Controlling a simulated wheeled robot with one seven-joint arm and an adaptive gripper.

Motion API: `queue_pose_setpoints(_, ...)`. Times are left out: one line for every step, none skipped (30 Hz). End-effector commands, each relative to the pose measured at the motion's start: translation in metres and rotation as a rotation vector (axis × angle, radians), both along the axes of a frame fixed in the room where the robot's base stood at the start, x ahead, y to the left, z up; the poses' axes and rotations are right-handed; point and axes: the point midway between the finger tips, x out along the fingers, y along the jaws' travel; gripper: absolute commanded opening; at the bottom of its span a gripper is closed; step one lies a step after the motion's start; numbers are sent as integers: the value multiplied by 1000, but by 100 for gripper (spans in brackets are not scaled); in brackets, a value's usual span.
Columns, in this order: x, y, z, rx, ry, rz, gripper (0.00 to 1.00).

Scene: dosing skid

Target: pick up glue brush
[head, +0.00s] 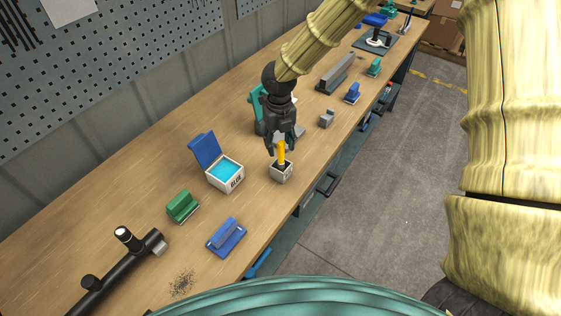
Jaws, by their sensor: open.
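The glue brush (281,151) has a yellow handle and stands upright in a small white pot (281,173) near the table's front edge. Its lower end is hidden inside the pot. My gripper (284,145) is dark grey and points down, with its fingers at the upper part of the yellow handle. The fingers are open. I cannot tell whether they touch the handle.
A white box (226,180) with a blue lid and cyan inside stands left of the pot. A green block (182,206), a blue tool (226,238) and a black pipe (110,280) lie nearer. Several blocks stand behind. A pegboard wall (110,75) borders the wooden table.

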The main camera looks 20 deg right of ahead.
Motion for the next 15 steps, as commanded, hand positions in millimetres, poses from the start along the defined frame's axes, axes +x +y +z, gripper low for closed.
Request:
queue_pose_setpoints(-1, -1, -1, -1, 2, 0, 46)
queue_pose_setpoints(0, -2, -4, -1, 2, 1, 46)
queue_pose_setpoints(0, -2, -9, -1, 2, 1, 46)
queue_pose_setpoints(1, -3, -11, 0, 2, 0, 46)
queue_pose_setpoints(1, -3, -15, 0, 2, -1, 46)
queue_pose_setpoints(1, -4, -19, -1, 4, -1, 46)
queue_pose_setpoints(1, -5, -22, 0, 3, -1, 46)
queue_pose_setpoints(2, -5, -26, -1, 2, 0, 46)
queue_pose_setpoints(1, -5, -31, -1, 2, 0, 46)
queue_pose_setpoints(1, -5, -34, -2, 3, 0, 46)
queue_pose_setpoints(1, -5, -36, -2, 2, 0, 46)
queue_pose_setpoints(1, -5, -39, -1, 1, -1, 46)
queue_pose_setpoints(2, -5, -41, -1, 0, -1, 46)
queue_pose_setpoints(2, -5, -42, -1, 0, -1, 46)
queue_pose_setpoints(2, -5, -44, -1, -1, -1, 46)
